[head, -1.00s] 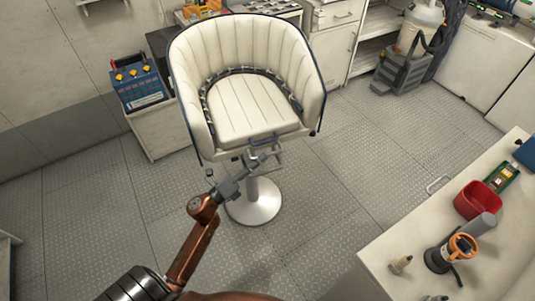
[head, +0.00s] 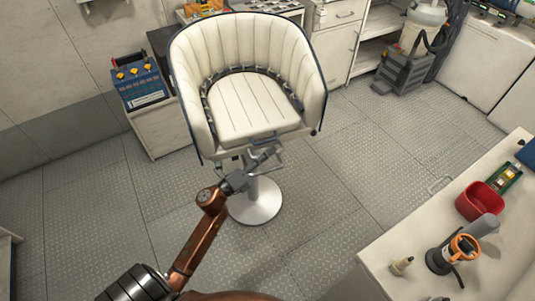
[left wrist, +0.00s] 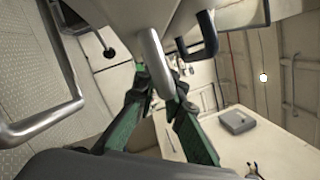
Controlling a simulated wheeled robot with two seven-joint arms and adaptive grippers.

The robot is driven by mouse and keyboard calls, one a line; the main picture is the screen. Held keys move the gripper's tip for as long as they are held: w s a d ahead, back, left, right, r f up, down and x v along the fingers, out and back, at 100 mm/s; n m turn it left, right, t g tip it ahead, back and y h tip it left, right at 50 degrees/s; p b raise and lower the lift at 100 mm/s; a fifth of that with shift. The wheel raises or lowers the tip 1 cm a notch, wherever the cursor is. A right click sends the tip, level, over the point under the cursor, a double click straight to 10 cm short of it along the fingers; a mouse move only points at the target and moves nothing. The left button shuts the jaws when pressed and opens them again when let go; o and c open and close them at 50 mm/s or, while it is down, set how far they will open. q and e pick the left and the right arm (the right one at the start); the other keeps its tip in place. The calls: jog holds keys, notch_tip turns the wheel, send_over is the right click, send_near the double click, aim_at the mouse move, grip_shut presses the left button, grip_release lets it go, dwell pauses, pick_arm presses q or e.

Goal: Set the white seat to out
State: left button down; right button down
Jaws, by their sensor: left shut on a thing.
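The white seat (head: 254,108) is a tufted tub chair with dark blue piping, upright on a round metal pedestal base (head: 256,205). It faces me. My left gripper (head: 268,156) is low at the seat's front, just under the cushion edge, and partly covers the pedestal. In the left wrist view its green-sided fingers (left wrist: 160,92) are shut around a grey bar (left wrist: 155,58) under the seat. A dark U-shaped handle (left wrist: 208,35) is beside that bar. The bar's far end is hidden. My right gripper is not in view.
A white counter (head: 400,245) at the right holds a red bowl (head: 478,203) and an orange-topped tool (head: 460,246). A blue battery (head: 140,86) sits on a cabinet left of the seat. Cabinets stand behind. The metal floor around the pedestal is clear.

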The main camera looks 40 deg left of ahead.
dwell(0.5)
